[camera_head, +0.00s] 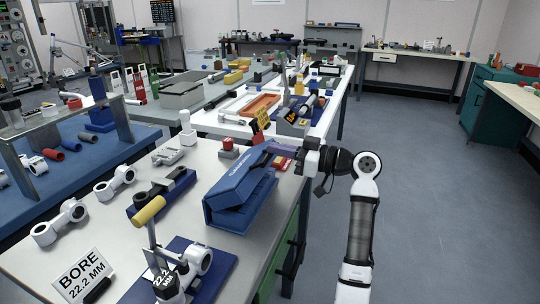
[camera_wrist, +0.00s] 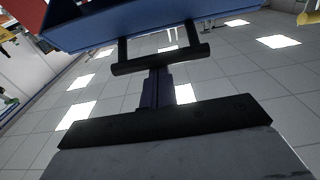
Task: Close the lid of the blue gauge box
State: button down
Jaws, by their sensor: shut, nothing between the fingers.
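The blue gauge box (camera_head: 236,217) stands on the near workbench in the head view. Its blue lid (camera_head: 238,183) is partly open and tilted, with a wedge-shaped gap above the base. My gripper (camera_head: 274,150) is at the lid's far right end, its fingers shut and empty. In the wrist view the lid (camera_wrist: 135,24) crosses the top, with a black bar handle (camera_wrist: 160,61) on two posts below its edge. My shut fingers (camera_wrist: 158,78) point up at the handle's middle; whether they touch it is unclear.
Open floor lies right of the bench.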

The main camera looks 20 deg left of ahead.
jog(key=d+f+y+b, duration=0.1)
jog(key=f+y+b, duration=0.1)
jog(key=b, duration=0.3)
jog(key=d+f+y+b, duration=0.1)
jog(key=f+y+b, duration=0.1)
jog(key=f+b, duration=0.2)
jog(key=d+f+y+b, duration=0.1)
jog(key=f+y+b, duration=0.1)
jog(key=b, duration=0.3)
jog(key=shift+f+b, duration=0.35)
jog(key=shift+f, duration=0.15)
jog(key=shift+s+r, duration=0.1)
